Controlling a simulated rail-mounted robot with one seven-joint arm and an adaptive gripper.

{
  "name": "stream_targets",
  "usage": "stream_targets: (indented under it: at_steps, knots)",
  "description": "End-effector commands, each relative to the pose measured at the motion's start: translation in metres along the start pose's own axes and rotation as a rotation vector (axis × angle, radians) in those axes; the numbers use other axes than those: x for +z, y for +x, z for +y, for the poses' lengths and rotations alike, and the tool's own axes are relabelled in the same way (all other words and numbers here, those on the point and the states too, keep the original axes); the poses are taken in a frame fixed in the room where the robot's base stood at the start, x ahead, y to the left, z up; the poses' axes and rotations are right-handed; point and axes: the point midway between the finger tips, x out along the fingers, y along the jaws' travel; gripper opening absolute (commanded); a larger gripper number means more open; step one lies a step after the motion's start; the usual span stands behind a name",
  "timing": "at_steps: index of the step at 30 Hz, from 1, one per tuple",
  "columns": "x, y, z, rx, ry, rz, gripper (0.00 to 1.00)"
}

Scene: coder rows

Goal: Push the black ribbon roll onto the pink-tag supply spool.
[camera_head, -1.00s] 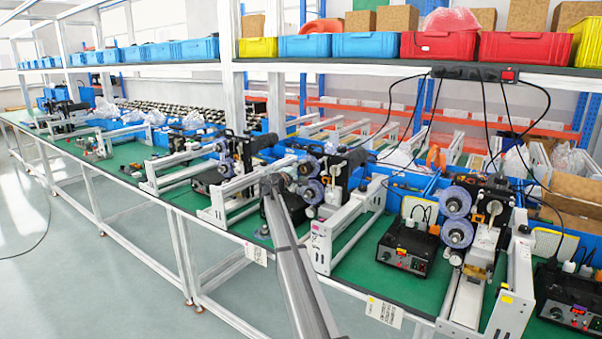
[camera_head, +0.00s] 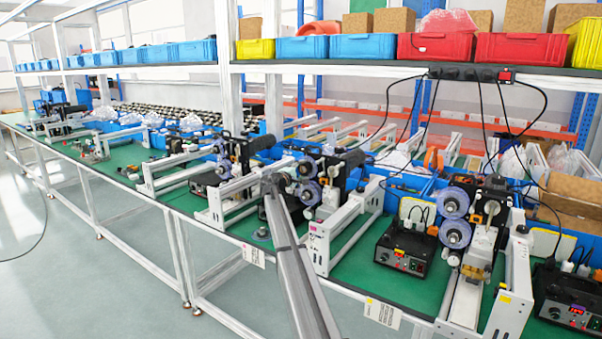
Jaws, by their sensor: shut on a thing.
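The coder with a small pink tag (camera_head: 313,229) on its white front frame stands at the middle of the green bench, just right of my arm. Two purple-grey spools, an upper spool (camera_head: 306,167) and a lower spool (camera_head: 310,192), show on the coder behind that tag. I cannot tell which is the supply spool. My grey arm rises from the bottom edge and ends in front of the coders, left of these spools. My gripper is hidden behind the arm. I cannot pick out the black ribbon roll with certainty.
A coder with two spools (camera_head: 455,218) stands to the right, with a black control box (camera_head: 404,250) left of it. A dark round disc (camera_head: 262,233) lies on the bench left of my arm. Cables hang from the shelf (camera_head: 400,69).

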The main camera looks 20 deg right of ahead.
Motion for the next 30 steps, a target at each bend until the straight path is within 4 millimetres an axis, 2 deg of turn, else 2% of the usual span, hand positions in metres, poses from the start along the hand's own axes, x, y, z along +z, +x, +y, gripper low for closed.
stream_targets:
  at_steps: [9, 10, 12, 23, 30]
  knots:
    - [0.0, 0.003, 0.001, 0.001, 0.0, 0.001, 0.3]
    - [0.0, 0.003, 0.001, 0.001, 0.0, 0.001, 0.64]
    - [0.0, 0.003, 0.001, 0.001, 0.0, 0.001, 0.89]
    - [0.0, 0.002, 0.0, 0.0, 0.0, 0.0, 0.9]
    - [0.001, -0.014, 0.0, 0.0, 0.0, 0.0, 0.9]
